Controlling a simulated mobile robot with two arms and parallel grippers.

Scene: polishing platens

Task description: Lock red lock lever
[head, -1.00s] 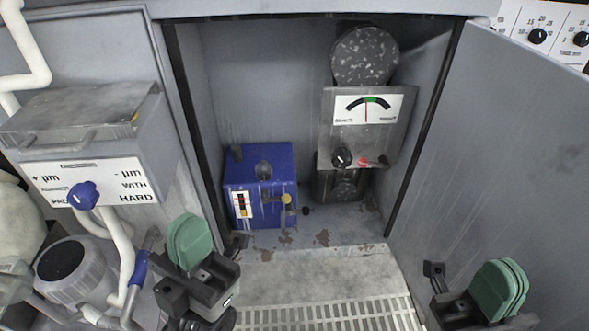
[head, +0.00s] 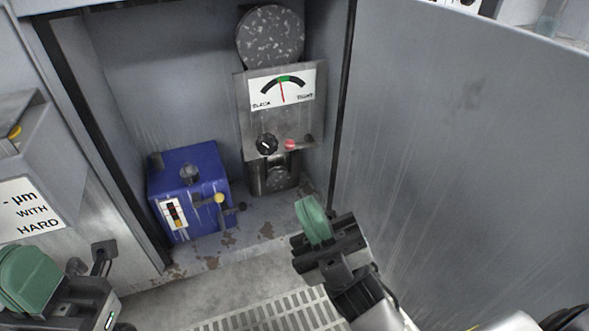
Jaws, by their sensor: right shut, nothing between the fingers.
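A small red part (head: 290,145), which looks like the red lock lever, is low on the front of the grey gauge unit (head: 245,115) inside the open cabinet. It is right of a black knob (head: 266,145). My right gripper (head: 312,217), with green finger pads, is shut and empty. In the picture it is below and slightly right of the red part, clearly apart from it. My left gripper (head: 28,277) is at the lower left, partly cut off by the frame edge. I cannot tell whether its green fingers are apart.
A blue box (head: 190,195) with a yellow knob (head: 219,198) stands left of the gauge unit. The open cabinet door (head: 440,150) bounds the right side. A slotted grate (head: 270,318) lies in front. The space before the gauge unit is clear.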

